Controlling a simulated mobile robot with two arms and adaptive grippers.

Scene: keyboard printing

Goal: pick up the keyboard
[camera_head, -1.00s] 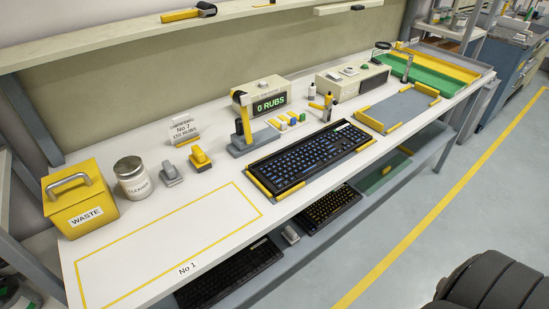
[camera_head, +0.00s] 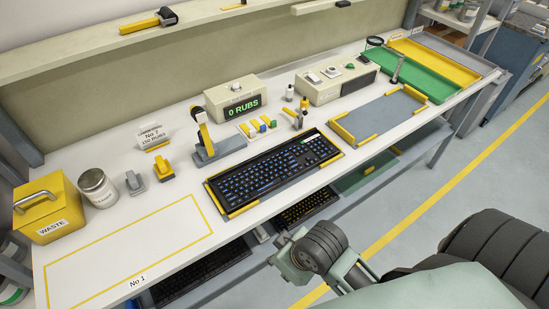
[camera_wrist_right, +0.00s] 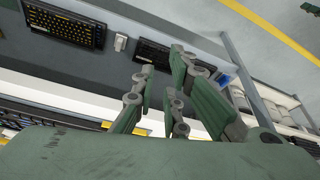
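The black keyboard (camera_head: 270,172) with blue-lit keys lies flat on the bench, in a grey holder (camera_head: 330,158) with yellow edge pieces. My right gripper (camera_head: 283,257) is in front of the bench, low and well apart from this keyboard. In the right wrist view its fingers (camera_wrist_right: 163,78) are spread with gaps between them and nothing held. My left gripper is not in view. Two more keyboards lie on the shelf under the bench: one with yellow-lit keys (camera_head: 308,208) and a dark one (camera_head: 200,275), both partly hidden by the bench top.
The outlined No 1 area (camera_head: 130,250) is bare. The bench's front edge lies between my gripper and the keyboard.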

